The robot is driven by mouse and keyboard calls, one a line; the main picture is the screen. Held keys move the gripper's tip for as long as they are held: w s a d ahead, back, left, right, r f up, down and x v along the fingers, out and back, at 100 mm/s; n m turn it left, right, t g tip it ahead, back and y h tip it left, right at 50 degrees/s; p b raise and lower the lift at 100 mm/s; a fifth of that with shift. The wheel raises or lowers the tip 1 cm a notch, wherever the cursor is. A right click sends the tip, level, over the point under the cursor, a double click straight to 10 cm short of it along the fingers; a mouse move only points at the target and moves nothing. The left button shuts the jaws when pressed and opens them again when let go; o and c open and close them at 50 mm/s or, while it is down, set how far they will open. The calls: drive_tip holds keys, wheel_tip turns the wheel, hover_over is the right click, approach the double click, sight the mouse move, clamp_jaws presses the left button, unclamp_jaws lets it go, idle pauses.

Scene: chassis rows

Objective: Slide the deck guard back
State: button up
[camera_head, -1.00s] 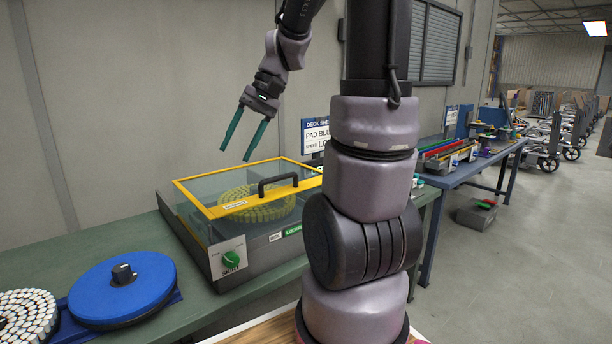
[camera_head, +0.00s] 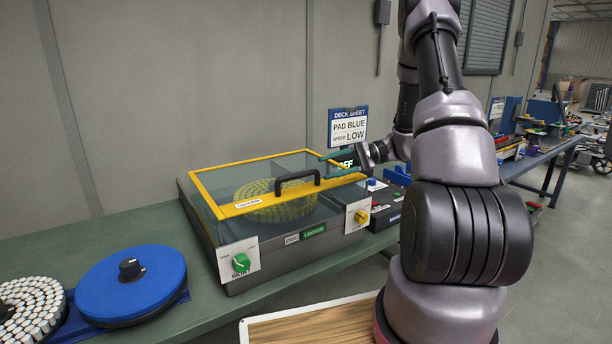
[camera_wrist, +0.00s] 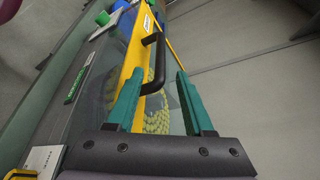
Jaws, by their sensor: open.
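The deck guard (camera_head: 254,187) is a clear lid with a yellow frame, closed over a grey machine housing on the green bench. Its black handle (camera_head: 297,182) stands on the front yellow bar; the handle also shows in the wrist view (camera_wrist: 152,66). A round yellow-green pad (camera_head: 275,203) shows through the lid. My gripper (camera_head: 333,164) is beside the right end of the guard, pointing left. In the wrist view my gripper's teal fingers (camera_wrist: 154,85) are apart, with the handle ahead and between them, not clasped. Whether a finger touches it I cannot tell.
A green knob (camera_head: 241,263) and a yellow knob (camera_head: 361,216) sit on the housing front. A green "LOCKED" label (camera_head: 314,231) is between them. A control box (camera_head: 387,205) stands right. A blue disc (camera_head: 130,284) lies left. A sign (camera_head: 347,127) reads PAD BLUE, SPEED LOW.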

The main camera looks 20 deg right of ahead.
sight(308, 173)
drive_tip(key=x, duration=0.9)
drive_tip(key=shift+a, duration=0.15)
clamp_jaws()
idle(1.0)
